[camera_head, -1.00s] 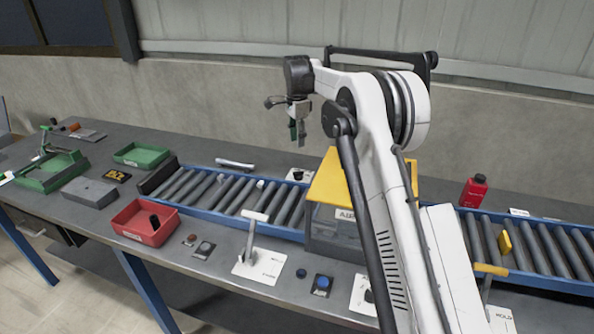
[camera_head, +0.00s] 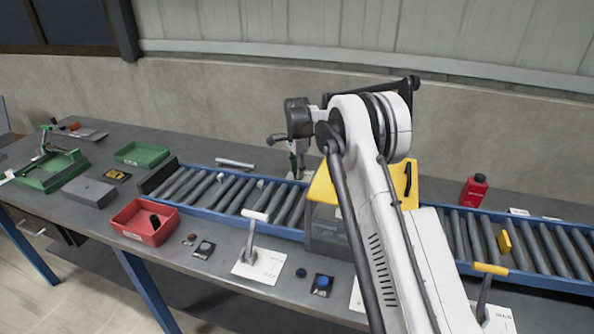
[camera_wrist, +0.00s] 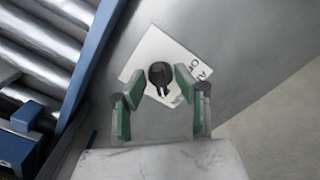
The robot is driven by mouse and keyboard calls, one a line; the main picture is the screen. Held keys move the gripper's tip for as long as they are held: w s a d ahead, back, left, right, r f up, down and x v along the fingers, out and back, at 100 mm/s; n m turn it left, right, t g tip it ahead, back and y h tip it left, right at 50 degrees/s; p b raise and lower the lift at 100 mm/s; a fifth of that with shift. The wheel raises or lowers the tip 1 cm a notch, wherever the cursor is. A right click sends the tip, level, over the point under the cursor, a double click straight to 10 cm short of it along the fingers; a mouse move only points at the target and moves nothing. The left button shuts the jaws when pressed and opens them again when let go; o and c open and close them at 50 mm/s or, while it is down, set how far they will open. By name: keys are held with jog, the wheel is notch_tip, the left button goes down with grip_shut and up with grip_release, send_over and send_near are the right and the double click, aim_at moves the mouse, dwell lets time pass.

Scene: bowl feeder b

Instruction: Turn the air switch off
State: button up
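The air switch is a black rotary knob (camera_wrist: 160,74) on a white plate (camera_wrist: 149,56) with partly hidden lettering, seen in the wrist view. A narrow dark part of the knob points toward the picture's bottom. My gripper (camera_wrist: 161,90) is open, its green-padded fingers to either side of the knob with gaps showing between pads and knob. In the head view my gripper (camera_head: 298,165) is low over the table behind the conveyor, and it mostly hides the plate and knob there.
The roller conveyor (camera_head: 215,190) with blue rails runs close beside the switch; its rail (camera_wrist: 88,75) shows at left in the wrist view. A yellow-lidded box (camera_head: 322,190) stands just right of my gripper. A red bottle (camera_head: 474,190) stands farther right. The wall is behind.

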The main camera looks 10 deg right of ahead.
jog(key=shift+c, duration=0.5)
grip_shut()
jog(key=shift+n+b, duration=0.3)
jog(key=n+b, duration=0.1)
jog(key=n, duration=0.2)
jog(key=shift+s+f+b, duration=0.1)
jog(key=shift+b, duration=0.2)
jog(key=n+b, duration=0.1)
jog(key=n, duration=0.2)
jog(key=shift+d+n, duration=0.1)
jog(key=shift+n, duration=0.2)
jog(key=n+b, duration=0.2)
jog(key=n, duration=0.3)
jog(key=shift+s+d, duration=0.1)
jog(key=shift+d, duration=0.05)
jog(key=n+b, duration=0.1)
jog(key=n, duration=0.4)
jog(key=shift+d+n, duration=0.15)
jog(key=shift+n, duration=0.15)
